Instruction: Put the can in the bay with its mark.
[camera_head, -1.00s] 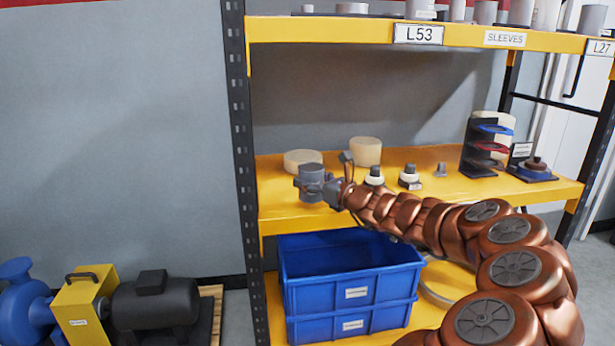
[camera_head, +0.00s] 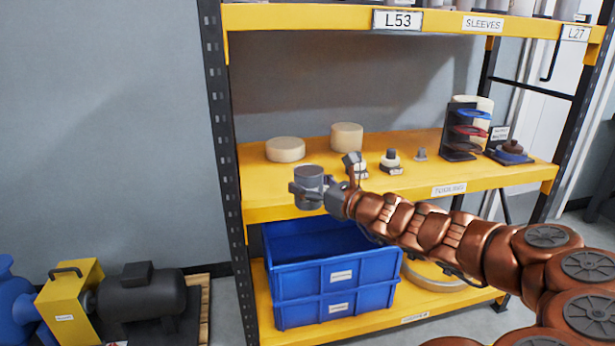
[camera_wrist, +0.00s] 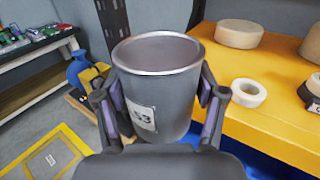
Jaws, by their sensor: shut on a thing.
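The grey open-topped can (camera_wrist: 160,85) is upright between the fingers of my gripper (camera_wrist: 165,110), which is shut on it. In the wrist view a white label on the can ends in "53"; its first characters are hidden by a finger. In the head view the can (camera_head: 309,180) is held by my gripper (camera_head: 318,190) in front of the left part of the yellow middle shelf. A label reading "L53" (camera_head: 397,20) is on the upper shelf's front beam, and "L27" (camera_head: 575,33) is further right.
The middle shelf (camera_head: 262,190) holds two cream discs (camera_head: 285,150) (camera_head: 347,137), small ringed parts (camera_head: 391,162) and a dark stand (camera_head: 459,135). Several cylinders stand on the upper shelf. A pump and motor (camera_head: 140,290) are at lower left.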

